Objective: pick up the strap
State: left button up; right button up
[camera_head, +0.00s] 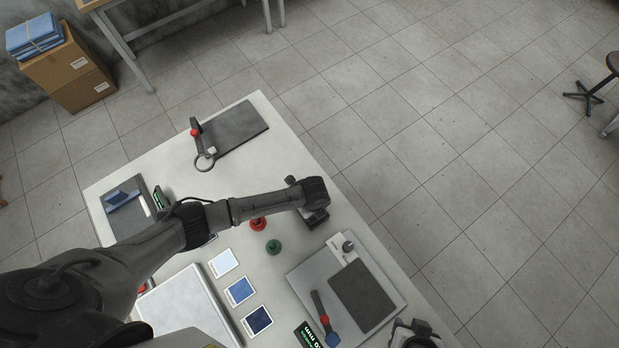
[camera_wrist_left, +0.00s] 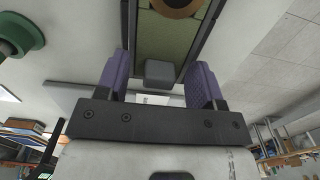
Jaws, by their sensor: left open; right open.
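No piece is clearly identifiable as the strap. A dark strip with a red spot (camera_head: 197,136) lies beside the far dark pad (camera_head: 237,126), near a ring. A similar dark strip with red and blue parts (camera_head: 323,314) lies on the near right board. My left gripper (camera_head: 315,219) is over the table's right edge, between these stations; its fingers are mostly hidden in the head view. In the left wrist view its purple fingers (camera_wrist_left: 157,77) are apart, with a grey block visible between them. My right gripper (camera_head: 415,336) is open at the bottom edge, partly cut off.
A red knob (camera_head: 258,224) and a green knob (camera_head: 273,247) stand near my left forearm. Blue-toned cards (camera_head: 240,290) lie in a row. A dark tray (camera_head: 150,206) with a blue piece is at left. Open floor lies to the right.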

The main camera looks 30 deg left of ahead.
pick_arm(q)
jog(key=shift+c, duration=0.4)
jog(key=c, duration=0.9)
jog(key=shift+r, duration=0.2)
